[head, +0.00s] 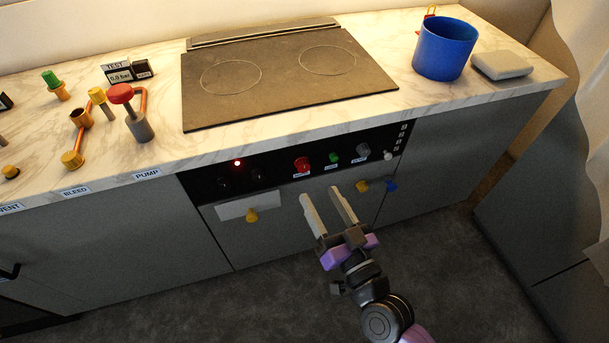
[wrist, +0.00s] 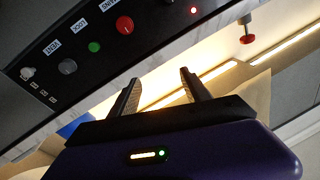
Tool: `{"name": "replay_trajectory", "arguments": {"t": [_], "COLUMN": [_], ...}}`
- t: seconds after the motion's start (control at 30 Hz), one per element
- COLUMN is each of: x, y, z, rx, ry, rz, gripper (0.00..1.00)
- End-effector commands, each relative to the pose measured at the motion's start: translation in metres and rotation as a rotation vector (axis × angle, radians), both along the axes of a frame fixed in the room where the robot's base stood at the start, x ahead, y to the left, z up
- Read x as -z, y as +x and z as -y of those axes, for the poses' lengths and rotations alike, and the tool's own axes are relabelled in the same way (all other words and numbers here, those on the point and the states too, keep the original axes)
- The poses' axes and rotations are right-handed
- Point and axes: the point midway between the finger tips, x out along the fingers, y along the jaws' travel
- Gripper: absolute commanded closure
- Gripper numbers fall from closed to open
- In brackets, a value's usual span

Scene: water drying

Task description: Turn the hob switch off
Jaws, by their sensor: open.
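The black control panel (head: 283,164) on the front of the counter, below the hob (head: 270,82), carries the controls. A red lamp (head: 237,162) glows at its left, above two dark knobs. To the right are a red button (head: 302,165), a green button (head: 333,158), a grey knob (head: 363,150) and a small white switch (head: 388,155). My gripper (head: 320,193) is open and empty, in front of and below the panel. In the wrist view its fingers (wrist: 159,76) are apart, touching no control.
A blue pot (head: 444,49) stands on the counter. Pump fittings stand at the left. The floor in front is clear.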

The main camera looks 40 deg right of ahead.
Motion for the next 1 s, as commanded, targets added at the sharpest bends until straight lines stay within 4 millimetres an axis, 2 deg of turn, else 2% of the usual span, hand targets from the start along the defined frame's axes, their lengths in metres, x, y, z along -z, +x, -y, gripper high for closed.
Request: {"name": "replay_trajectory", "arguments": {"t": [0.03,0.2,0.3,0.4,0.67,1.0], "x": [0.014,0.044,0.062,0.084,0.085,0.085], "y": [0.022,0.073,0.085,0.081,0.088,0.135], "z": [0.006,0.025,0.033,0.037,0.041,0.057], "rx": [0.017,0.078,0.107,0.128,0.139,0.139], "ry": [0.015,0.05,0.052,0.034,-0.034,-0.035], "rz": [0.013,0.002,-0.039,-0.094,-0.114,-0.113], "gripper": [0.45,0.45,0.45,0.45,0.45,0.45]}}
